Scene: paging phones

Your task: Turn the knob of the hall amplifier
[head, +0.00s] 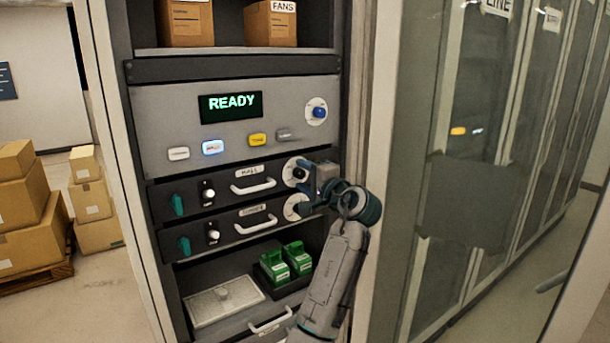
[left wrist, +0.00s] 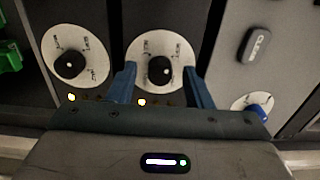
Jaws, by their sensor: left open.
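The hall amplifier (head: 222,191) is the upper of two dark rack units, with a "HALL" label and a white handle. Its black knob (left wrist: 160,72) sits on a white round dial (left wrist: 146,45) in the left wrist view; in the head view the dial (head: 291,172) is partly covered by my gripper. My left gripper (head: 309,179) is open at this knob. In the left wrist view its blue fingers (left wrist: 160,69) stand on either side of the knob, with gaps; contact is not visible. The knob's white dot faces the camera. My right gripper is not in view.
A similar amplifier (head: 222,233) sits just below, with its own knob (left wrist: 69,65) close beside my fingers. Above is a panel reading "READY" (head: 230,107) with a blue knob (head: 319,112). Green packs (head: 284,263) stand below. A glass-fronted cabinet (head: 440,130) is at right.

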